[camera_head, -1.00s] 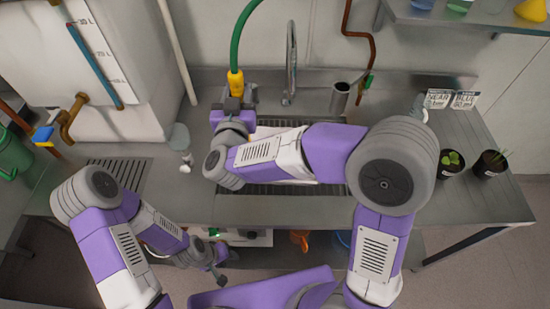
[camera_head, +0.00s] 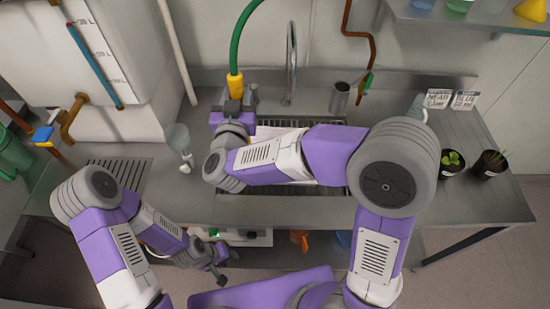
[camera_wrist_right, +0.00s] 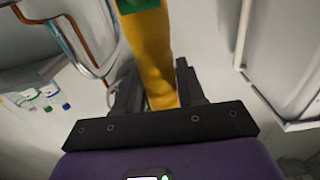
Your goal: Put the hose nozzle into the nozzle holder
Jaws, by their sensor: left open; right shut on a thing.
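The yellow hose nozzle (camera_head: 235,86) hangs on a green hose (camera_head: 242,35) at the back left of the sink. My right gripper (camera_head: 234,106) is shut on it. In the right wrist view the yellow nozzle (camera_wrist_right: 150,55) stands between the dark fingers of that gripper (camera_wrist_right: 158,88), and its lower end is hidden. A grey metal cup (camera_head: 340,97), which looks like the nozzle holder, stands right of the tap at the back of the counter, apart from the nozzle. My left gripper (camera_head: 219,272) is open and empty in front of the counter's edge.
A tall curved tap (camera_head: 291,62) stands between nozzle and cup. My right arm covers much of the sink grate (camera_head: 330,128). A clear glass (camera_head: 177,138) stands at left. Two potted plants (camera_head: 451,163) and small signs (camera_head: 438,98) stand at right. The right counter's middle is clear.

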